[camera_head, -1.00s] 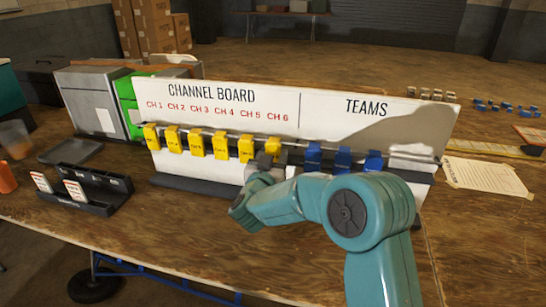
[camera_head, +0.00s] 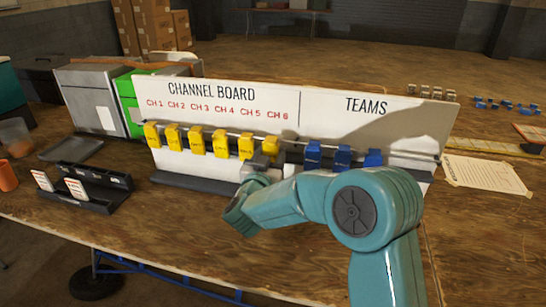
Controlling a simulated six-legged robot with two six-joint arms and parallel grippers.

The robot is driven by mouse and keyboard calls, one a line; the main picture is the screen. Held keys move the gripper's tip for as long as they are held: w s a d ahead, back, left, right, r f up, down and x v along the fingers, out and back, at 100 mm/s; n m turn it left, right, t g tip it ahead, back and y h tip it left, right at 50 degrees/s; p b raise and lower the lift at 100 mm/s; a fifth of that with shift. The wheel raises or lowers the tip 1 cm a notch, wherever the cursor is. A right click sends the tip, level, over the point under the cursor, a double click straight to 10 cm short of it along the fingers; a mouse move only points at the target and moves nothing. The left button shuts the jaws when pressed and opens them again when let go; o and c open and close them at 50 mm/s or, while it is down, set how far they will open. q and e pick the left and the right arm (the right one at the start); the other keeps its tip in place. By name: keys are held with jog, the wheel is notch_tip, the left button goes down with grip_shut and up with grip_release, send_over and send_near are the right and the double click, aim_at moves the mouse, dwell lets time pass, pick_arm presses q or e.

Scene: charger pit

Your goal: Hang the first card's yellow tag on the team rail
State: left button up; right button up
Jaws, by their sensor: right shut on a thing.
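Several yellow tags hang in a row on the channel board's rail, from a tag under CH 1 (camera_head: 152,135) to the CH 6 yellow tag (camera_head: 270,146). My right gripper (camera_head: 262,160) is shut on the CH 6 yellow tag, low in front of the rail; its fingers are partly hidden by my wrist. The team rail (camera_head: 410,156), under TEAMS, holds several blue tags (camera_head: 343,156) and has a bare stretch at its right. Two white cards (camera_head: 76,189) with red print stand in a black holder (camera_head: 105,185) at the left. My left gripper is out of view.
A grey box (camera_head: 85,95) and a green panel (camera_head: 127,103) stand behind the board's left end. A paper sheet (camera_head: 487,174) lies right of the board. An orange cup (camera_head: 8,176) is at the far left. The tabletop before the holder is clear.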

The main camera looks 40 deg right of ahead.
jog(key=b+v, duration=0.1)
jog(key=v, duration=0.6)
dwell(0.3)
